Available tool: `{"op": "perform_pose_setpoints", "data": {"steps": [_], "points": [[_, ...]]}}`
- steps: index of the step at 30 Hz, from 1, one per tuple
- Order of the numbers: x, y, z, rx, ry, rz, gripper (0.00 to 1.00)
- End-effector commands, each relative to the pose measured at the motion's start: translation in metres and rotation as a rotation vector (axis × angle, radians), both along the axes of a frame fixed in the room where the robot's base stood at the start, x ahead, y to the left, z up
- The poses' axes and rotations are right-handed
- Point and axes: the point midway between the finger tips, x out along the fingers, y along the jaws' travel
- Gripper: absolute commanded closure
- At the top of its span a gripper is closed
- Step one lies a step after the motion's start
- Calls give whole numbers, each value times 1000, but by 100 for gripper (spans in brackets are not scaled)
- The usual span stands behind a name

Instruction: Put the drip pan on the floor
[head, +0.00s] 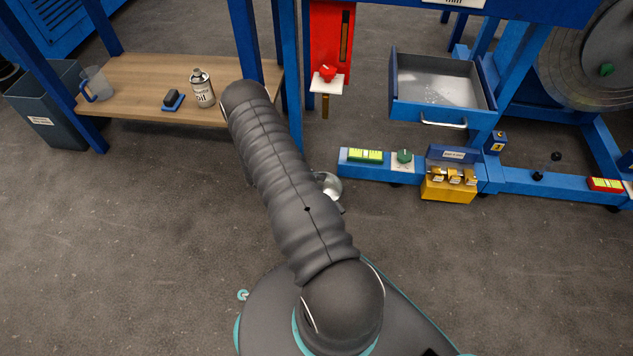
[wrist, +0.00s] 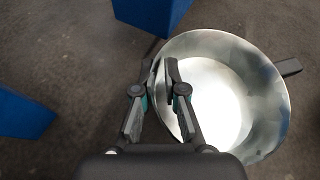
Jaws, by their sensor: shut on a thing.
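The drip pan (wrist: 215,90) is a round, shiny metal pan with a dark handle at its right in the wrist view. My gripper (wrist: 165,72) is shut on the pan's left rim in the wrist view. The pan is over or on the grey floor (wrist: 65,75); I cannot tell whether it touches. In the head view only a small part of the pan (head: 331,186) shows beside my arm, in front of the blue frame. The gripper itself is hidden behind my arm in the head view.
A blue machine base rail (head: 375,172) with levels and a yellow block (head: 448,188) lies right of the pan. An open drawer (head: 440,90) juts out above. A wooden shelf (head: 130,75) holds a can (head: 202,90) and a jug (head: 97,85). The front left floor is clear.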

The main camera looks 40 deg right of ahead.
Motion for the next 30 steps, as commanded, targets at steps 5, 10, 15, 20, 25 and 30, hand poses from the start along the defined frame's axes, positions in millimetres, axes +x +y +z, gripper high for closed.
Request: {"op": "perform_pose_setpoints", "data": {"steps": [5, 10, 15, 20, 25, 30], "points": [[-2, -3, -29, 1, 1, -6, 100], [-2, -3, -29, 0, -1, -6, 100], [-2, -2, -30, 0, 0, -5, 100], [-1, -1, -32, 1, 0, -3, 70], [-1, -1, -32, 1, 0, -3, 65], [-1, -1, -31, 1, 0, -3, 65]]}}
